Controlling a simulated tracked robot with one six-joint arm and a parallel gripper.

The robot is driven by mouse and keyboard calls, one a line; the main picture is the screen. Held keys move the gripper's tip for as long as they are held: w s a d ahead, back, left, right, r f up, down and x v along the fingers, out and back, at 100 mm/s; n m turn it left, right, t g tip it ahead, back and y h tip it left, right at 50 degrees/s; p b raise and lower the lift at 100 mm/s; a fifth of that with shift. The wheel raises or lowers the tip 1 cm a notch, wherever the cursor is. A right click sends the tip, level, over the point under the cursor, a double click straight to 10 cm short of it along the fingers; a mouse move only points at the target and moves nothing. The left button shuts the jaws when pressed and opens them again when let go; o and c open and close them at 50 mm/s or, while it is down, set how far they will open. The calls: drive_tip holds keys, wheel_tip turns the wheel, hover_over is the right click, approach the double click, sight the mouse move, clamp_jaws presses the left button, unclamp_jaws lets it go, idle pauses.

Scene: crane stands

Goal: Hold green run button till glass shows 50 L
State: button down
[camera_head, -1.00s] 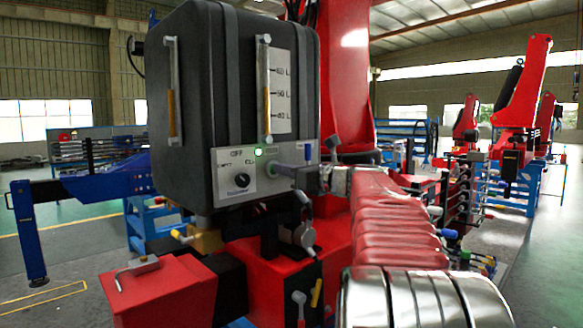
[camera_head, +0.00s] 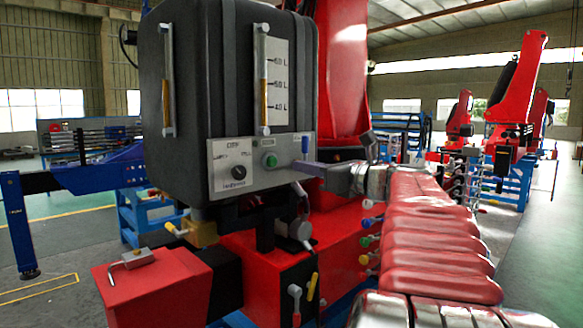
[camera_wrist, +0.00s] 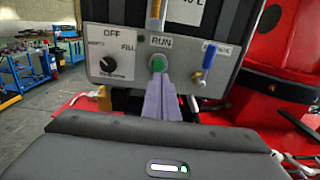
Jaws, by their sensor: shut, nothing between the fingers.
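The green run button (camera_head: 269,160) is on the grey panel of the black tank, and it also shows in the wrist view (camera_wrist: 157,62) under the RUN label. My gripper (camera_head: 298,165) is shut and empty. In the head view its tips are right of the button, with a gap. In the wrist view the fingertips (camera_wrist: 159,78) appear just below the button, which stays visible. The sight glass (camera_head: 263,60) holds an amber column whose top is near the 50 L mark, seemingly slightly above it. The scale plate (camera_head: 280,72) is beside it.
A black selector knob (camera_head: 239,173) is left of the button; its exact setting is unclear. A blue-handled valve (camera_wrist: 208,60) is close on the right. A second amber-filled tube (camera_head: 167,90) is further left. Red machine parts stand below and behind the tank.

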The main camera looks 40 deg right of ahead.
sight(274, 162)
drive_tip(key=shift+s+d, duration=0.1)
drive_tip(key=shift+s, duration=2.55)
drive_tip(key=shift+s+f, duration=0.15)
drive_tip(key=shift+s, duration=0.35)
drive_tip(key=shift+s, duration=0.1)
drive_tip(key=shift+w+a, duration=0.2)
drive_tip(key=w, duration=1.3)
drive_tip(key=shift+w+a, duration=0.25)
drive_tip(key=shift+w, duration=0.15)
